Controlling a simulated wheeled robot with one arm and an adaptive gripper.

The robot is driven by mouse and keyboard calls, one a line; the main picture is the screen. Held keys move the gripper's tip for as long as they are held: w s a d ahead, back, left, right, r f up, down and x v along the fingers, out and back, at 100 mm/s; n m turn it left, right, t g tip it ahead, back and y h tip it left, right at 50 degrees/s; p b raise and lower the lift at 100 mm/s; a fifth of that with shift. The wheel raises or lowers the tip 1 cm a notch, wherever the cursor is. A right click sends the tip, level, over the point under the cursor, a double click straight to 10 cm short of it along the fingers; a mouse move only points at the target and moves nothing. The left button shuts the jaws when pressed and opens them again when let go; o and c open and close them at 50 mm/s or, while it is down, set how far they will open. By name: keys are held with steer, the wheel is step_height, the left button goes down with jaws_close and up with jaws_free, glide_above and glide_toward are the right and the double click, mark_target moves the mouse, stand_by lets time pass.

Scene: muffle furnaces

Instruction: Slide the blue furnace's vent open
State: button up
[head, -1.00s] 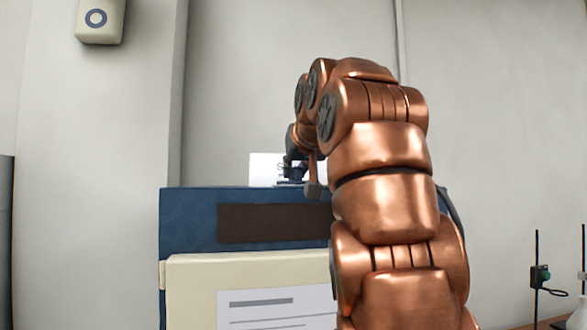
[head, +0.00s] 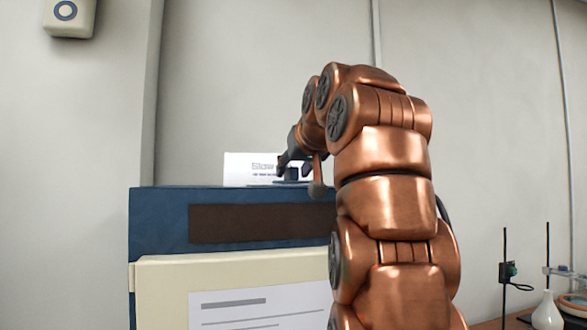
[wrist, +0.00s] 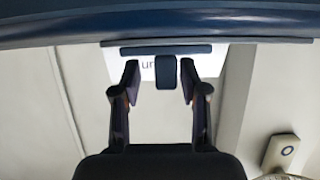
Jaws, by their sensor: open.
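The blue furnace (head: 160,220) stands front-on in the head view, with a cream door (head: 160,285). Its top edge also crosses the top of the wrist view (wrist: 160,22). The vent's dark knob (wrist: 165,72) stands on a slide bar (wrist: 138,50) near the left end of a longer blue plate (wrist: 265,40) in the wrist view. My gripper (wrist: 158,75) is open, one finger on each side of the knob. Gaps show on both sides, the smaller at the right finger. In the head view my gripper (head: 293,170) is small and partly hidden by my arm.
A white printed card (head: 238,170) stands behind the furnace top. A wall box (head: 68,15) is at upper left. A bench at lower right holds a white flask (head: 547,312) and lab stands (head: 547,250). My arm hides the furnace's right part.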

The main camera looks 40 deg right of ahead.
steer(key=shift+a, duration=0.1)
steer(key=shift+v, duration=2.1)
steer(key=shift+s+a+r, duration=0.2)
steer(key=shift+s+r, duration=0.05)
steer(key=shift+s, duration=0.4)
steer(key=s+a, duration=0.4)
steer(key=s, duration=0.6)
steer(key=shift+s+a, duration=0.2)
steer(key=shift+f, duration=0.1)
